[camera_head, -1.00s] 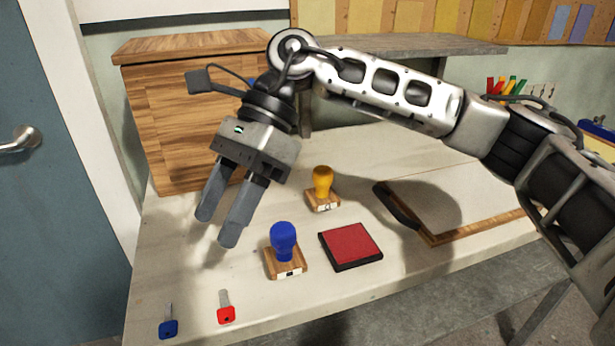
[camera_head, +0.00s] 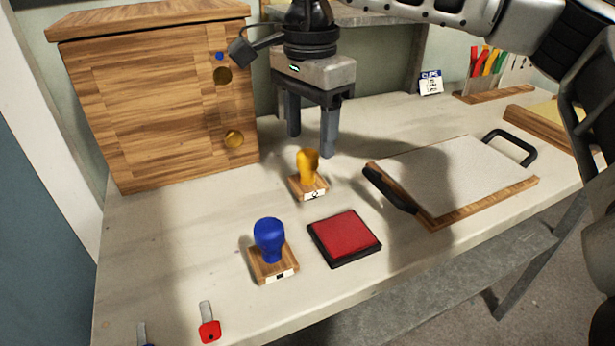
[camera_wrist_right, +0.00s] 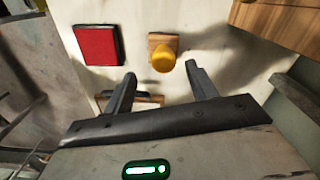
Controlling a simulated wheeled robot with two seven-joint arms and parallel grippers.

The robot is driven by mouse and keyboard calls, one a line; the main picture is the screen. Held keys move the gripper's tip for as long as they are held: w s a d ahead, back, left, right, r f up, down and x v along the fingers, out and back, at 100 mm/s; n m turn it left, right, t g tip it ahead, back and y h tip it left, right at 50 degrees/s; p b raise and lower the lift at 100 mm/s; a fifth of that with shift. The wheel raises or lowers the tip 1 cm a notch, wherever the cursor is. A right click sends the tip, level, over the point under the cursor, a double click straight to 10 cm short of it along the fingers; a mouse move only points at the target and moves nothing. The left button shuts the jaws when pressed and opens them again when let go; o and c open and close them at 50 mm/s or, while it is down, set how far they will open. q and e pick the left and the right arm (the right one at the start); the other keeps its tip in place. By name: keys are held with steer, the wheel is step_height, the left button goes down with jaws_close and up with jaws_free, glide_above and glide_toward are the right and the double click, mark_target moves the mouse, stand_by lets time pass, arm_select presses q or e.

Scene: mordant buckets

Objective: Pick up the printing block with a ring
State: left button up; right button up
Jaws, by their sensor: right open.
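A printing block with a yellow knob (camera_head: 308,160) and a wooden base stands upright on the bench; the small mark on its white label looks like a ring. A second block with a blue knob (camera_head: 269,238) stands nearer the front, with a dark, squarish mark on its label. My right gripper (camera_head: 311,142) is open and empty, pointing down just behind and above the yellow-knobbed block, apart from it. In the right wrist view the yellow knob (camera_wrist_right: 162,58) shows just beyond the open fingertips (camera_wrist_right: 160,72). My left gripper is not in view.
A red ink pad (camera_head: 344,236) lies right of the blue block. A clipboard-like board (camera_head: 445,180) with dark handles lies to the right. A wooden cabinet (camera_head: 150,110) stands at the back left. A red key (camera_head: 209,325) lies at the front left.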

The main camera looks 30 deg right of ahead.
mark_target(308, 152)
steer(key=shift+w+f, duration=0.15)
steer(key=shift+f, duration=1.4)
steer(key=shift+w+f, duration=0.1)
steer(key=shift+f, duration=1.4)
steer(key=c, duration=1.1)
